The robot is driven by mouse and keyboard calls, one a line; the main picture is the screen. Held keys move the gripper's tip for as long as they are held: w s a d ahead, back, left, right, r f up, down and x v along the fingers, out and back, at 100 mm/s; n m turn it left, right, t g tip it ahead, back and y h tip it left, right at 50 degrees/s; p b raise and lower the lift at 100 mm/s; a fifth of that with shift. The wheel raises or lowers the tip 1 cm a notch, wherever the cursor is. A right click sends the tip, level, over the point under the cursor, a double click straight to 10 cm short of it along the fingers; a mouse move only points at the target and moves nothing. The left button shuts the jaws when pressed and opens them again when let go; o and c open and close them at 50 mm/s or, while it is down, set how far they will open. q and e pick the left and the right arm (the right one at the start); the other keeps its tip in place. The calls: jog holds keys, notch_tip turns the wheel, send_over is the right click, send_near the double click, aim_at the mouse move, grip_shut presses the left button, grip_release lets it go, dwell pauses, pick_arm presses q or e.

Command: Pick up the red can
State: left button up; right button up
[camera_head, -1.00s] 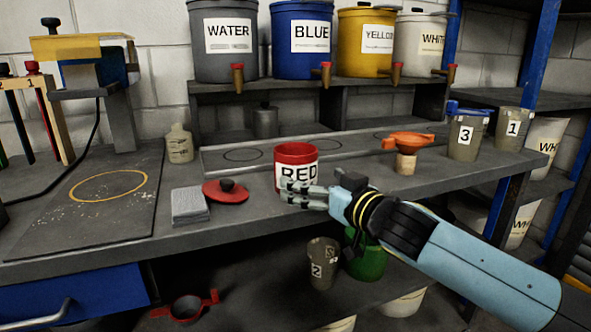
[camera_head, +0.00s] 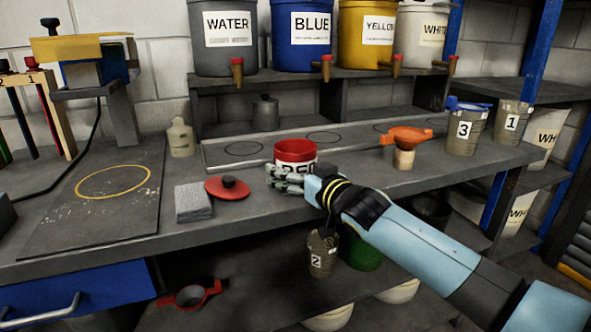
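The red can (camera_head: 296,151), an open-topped tin with a white label, stands upright near the front edge of the grey bench. My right gripper (camera_head: 285,180) comes in from the lower right, with its silver fingers pointing left across the front of the can. The fingers hide the lower part of the label. I cannot tell whether they touch the can or how far apart they are. My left gripper is not in view.
Labelled buckets, including the blue one (camera_head: 302,40), stand on the shelf behind.

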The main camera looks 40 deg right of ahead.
aim_at(288, 144)
jog(key=c, duration=1.1)
jog(key=shift+o, duration=0.2)
jog(key=shift+r, duration=0.15)
jog(key=shift+r, duration=0.1)
jog(key=shift+r+p, duration=0.35)
jog(key=shift+r, duration=0.25)
jog(key=r, duration=0.3)
jog(key=shift+s+d+p, duration=0.1)
jog(key=shift+d+p, duration=0.2)
jog(key=shift+p, duration=0.1)
jog(key=s+d+r, duration=0.4)
jog(key=d+r, duration=0.2)
jog(key=d, duration=0.4)
jog(key=shift+d+r+b, duration=0.15)
jog(key=shift+r+b, duration=0.05)
jog(key=shift+b, duration=0.2)
